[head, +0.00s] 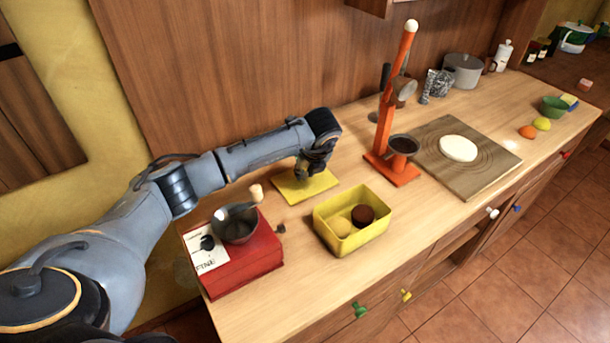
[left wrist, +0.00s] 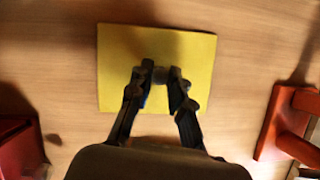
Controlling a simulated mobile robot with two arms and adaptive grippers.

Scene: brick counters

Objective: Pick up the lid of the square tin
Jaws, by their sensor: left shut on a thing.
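The yellow square lid (head: 291,186) lies flat on the wooden counter behind the open yellow tin (head: 324,239), or is very close to its surface; I cannot tell which. My left gripper (head: 305,178) is above the lid, pointing down, with its fingers shut on a small knob at the lid's middle. In the left wrist view the lid (left wrist: 115,70) fills the upper middle and both fingertips (left wrist: 161,76) meet at the grey knob. The tin holds a dark round thing and a tan round thing. My right gripper is not in view.
A red scale (head: 255,265) with a metal bowl stands left of the tin. An orange stand (head: 397,165) rises to the right of the lid. A board (head: 480,180) with a pale round of dough lies farther right. The wooden wall is close behind.

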